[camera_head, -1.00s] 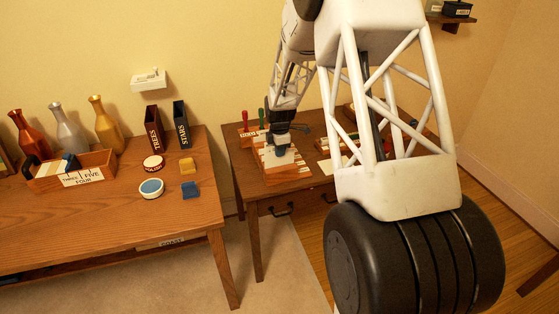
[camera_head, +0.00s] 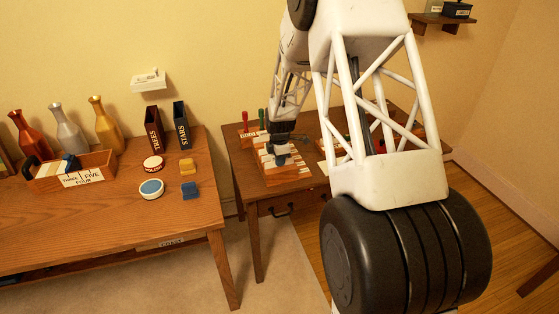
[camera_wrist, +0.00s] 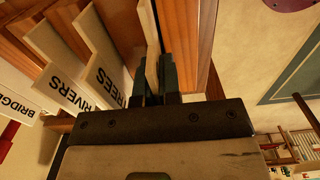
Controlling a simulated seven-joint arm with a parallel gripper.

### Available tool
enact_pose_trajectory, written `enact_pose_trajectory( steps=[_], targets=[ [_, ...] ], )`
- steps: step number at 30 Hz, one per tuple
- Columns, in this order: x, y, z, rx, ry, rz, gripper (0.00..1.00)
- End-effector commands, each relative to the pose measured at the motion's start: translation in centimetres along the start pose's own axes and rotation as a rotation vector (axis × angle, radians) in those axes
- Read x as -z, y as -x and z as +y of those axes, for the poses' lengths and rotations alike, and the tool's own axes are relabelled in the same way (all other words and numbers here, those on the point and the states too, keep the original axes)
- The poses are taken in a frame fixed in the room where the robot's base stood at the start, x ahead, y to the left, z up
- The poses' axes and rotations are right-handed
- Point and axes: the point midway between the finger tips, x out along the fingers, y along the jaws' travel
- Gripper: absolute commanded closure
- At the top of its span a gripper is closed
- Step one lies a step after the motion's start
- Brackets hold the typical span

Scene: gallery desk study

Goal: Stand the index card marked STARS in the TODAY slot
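Index cards stand in a slatted wooden rack (camera_head: 290,178) on the right table, below my gripper (camera_head: 284,154). In the wrist view, cards marked BRIDGES (camera_wrist: 14,106), RIVERS (camera_wrist: 68,86) and TREES (camera_wrist: 106,72) lean in a row at left. My gripper (camera_wrist: 154,84) has its two dark fingers close together, one each side of a thin pale card (camera_wrist: 149,35) seen edge-on beside a wooden wall of the rack. Its marking is hidden, so I cannot tell if it is STARS. Whether the fingers press on it is unclear. I cannot make out the TODAY slot.
The left table (camera_head: 110,220) holds vases, a wooden box (camera_head: 100,160), dark STARS (camera_head: 181,125) and TREES (camera_head: 154,128) holders, round tins and small blocks. My arm hides much of the right table.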

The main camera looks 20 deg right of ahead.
Motion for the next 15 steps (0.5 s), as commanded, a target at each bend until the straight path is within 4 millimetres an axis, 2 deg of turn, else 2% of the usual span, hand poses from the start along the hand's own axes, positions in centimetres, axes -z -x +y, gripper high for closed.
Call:
enact_pose_trajectory(
  steps=[9, 15],
  targets=[
    [0.00, -0.30, 0.00, 0.000, 0.000, 0.000, 1.00],
    [0.00, -0.29, 0.00, 0.000, 0.000, 0.000, 0.70]
  ],
)
